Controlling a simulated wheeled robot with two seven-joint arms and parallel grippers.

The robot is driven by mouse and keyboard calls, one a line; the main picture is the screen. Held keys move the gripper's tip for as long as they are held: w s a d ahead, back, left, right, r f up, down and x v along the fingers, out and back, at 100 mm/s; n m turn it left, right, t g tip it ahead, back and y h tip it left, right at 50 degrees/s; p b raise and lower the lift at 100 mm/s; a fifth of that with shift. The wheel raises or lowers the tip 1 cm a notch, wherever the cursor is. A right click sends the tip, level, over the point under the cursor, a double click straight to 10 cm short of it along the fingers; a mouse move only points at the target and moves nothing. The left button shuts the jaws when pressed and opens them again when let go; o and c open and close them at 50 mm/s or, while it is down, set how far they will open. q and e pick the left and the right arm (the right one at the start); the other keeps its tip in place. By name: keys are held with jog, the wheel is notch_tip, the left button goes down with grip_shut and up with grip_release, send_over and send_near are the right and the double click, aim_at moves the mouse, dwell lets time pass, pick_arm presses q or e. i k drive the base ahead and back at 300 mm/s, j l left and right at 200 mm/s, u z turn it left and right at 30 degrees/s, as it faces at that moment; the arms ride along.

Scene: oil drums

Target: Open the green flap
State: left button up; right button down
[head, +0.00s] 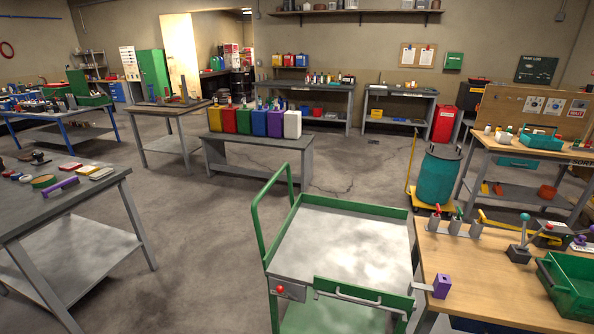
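The green flap (362,291) is at the near edge of a green-framed cart (340,238) in the lower middle of the head view. It appears upright along that edge, with a pale bar handle (350,299) on its near side. A grey plate with a red knob (280,289) sits at the cart's near left corner, left of the flap. The cart's grey top is empty. Neither of my grippers is in view.
A wooden-topped bench (490,290) stands close to the cart's right side, holding a purple block (442,286) and a green crate (568,285). A grey table (60,205) stands at left. Open floor (205,260) lies between that table and the cart.

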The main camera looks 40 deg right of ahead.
aim_at(388, 302)
jog(key=z, duration=1.7)
